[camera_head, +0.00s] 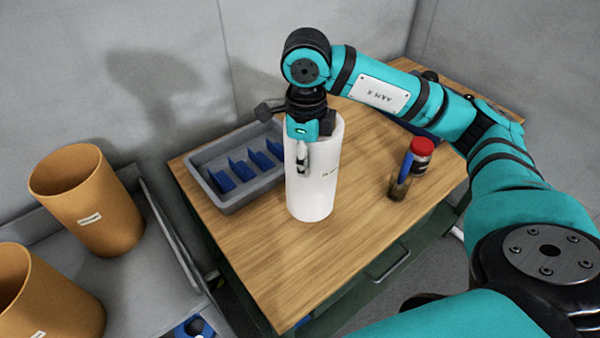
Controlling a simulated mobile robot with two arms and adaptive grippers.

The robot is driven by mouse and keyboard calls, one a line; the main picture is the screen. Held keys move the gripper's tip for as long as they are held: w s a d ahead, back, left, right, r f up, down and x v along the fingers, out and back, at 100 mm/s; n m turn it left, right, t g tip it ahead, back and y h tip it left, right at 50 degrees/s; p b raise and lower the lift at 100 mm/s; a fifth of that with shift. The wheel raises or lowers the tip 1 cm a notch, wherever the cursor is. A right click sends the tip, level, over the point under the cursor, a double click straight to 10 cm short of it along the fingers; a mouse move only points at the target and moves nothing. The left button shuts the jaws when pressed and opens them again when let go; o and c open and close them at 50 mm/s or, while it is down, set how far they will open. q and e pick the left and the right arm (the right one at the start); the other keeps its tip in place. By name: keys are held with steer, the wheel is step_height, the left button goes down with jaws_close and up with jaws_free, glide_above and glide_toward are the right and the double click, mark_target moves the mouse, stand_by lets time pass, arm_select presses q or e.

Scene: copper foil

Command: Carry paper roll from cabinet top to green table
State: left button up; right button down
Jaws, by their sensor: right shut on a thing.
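A white paper roll (315,190) stands upright over the wooden top (290,275) of a green cabinet or table (360,290). I cannot tell whether its base touches the wood. My right gripper (303,158) points down at the roll's upper rim. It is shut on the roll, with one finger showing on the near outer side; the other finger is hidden. My left gripper is not in view.
A grey tray with blue dividers (220,200) lies left of the roll. A red-lidded jar (421,157) and a small brown bottle (400,182) stand to the right. Orange-brown bins (92,205) stand on a grey surface at left. The wood's front is clear.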

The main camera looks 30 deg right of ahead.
steer(key=w+d+f+p, duration=0.2)
steer(key=w+d+f, duration=0.1)
steer(key=shift+w+d+f+p, duration=0.15)
steer(key=shift+w+f+p, duration=0.1)
steer(key=shift+f+p, duration=0.1)
steer(key=c, duration=1.5)
jaws_free()
steer(key=shift+s+f, duration=0.1)
steer(key=shift+f, duration=0.05)
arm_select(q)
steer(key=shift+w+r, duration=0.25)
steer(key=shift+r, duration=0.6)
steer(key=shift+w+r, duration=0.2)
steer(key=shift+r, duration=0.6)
arm_select(e)
steer(key=o, duration=0.4)
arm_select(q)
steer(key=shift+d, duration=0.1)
